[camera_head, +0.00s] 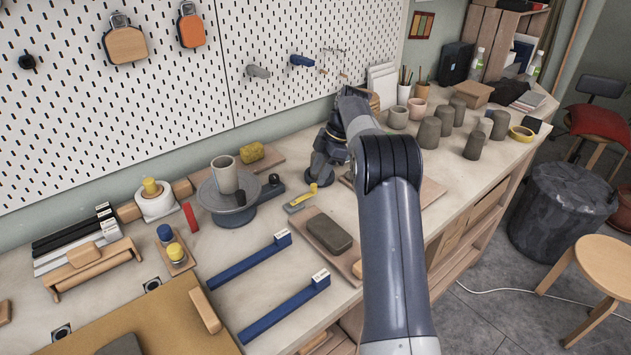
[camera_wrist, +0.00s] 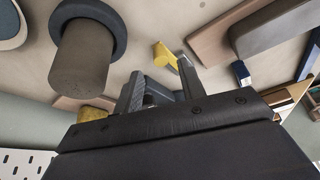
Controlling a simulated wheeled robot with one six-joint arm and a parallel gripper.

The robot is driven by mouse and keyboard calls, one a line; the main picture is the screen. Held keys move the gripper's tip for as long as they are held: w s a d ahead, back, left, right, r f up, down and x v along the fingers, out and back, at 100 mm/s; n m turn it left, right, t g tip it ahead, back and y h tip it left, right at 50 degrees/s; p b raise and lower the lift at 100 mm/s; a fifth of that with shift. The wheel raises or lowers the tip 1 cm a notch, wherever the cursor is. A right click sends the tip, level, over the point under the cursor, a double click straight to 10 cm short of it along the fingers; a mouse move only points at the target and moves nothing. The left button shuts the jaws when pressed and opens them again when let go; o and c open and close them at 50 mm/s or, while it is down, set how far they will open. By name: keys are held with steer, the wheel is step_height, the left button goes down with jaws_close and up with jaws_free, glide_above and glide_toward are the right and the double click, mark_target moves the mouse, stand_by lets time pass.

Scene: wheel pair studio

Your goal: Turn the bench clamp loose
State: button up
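The bench clamp appears to be the small grey piece with a yellow handle (camera_head: 299,202) on the bench between the wheel and the clay board. In the wrist view its yellow handle (camera_wrist: 164,55) shows just beyond my fingertips. My gripper (camera_wrist: 160,70) is open, with its two fingers apart and the handle in line with the gap. I cannot tell whether a finger touches it. In the head view my arm reaches over the bench and my gripper (camera_head: 318,176) is close behind the handle, its fingers hard to make out. The clamp's lower part is mostly hidden in the wrist view.
A potter's wheel (camera_head: 232,215) with a grey cup (camera_head: 225,175) stands left of the clamp. A clay block (camera_head: 329,232) lies on a board in front. Blue bars (camera_head: 250,262) lie nearer the front. Several grey pots (camera_head: 430,132) stand to the right.

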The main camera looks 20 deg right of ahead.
steer(key=v, duration=0.6)
steer(key=shift+r, duration=0.3)
steer(key=shift+o, duration=0.5)
steer(key=shift+d, duration=0.15)
stand_by(0.7)
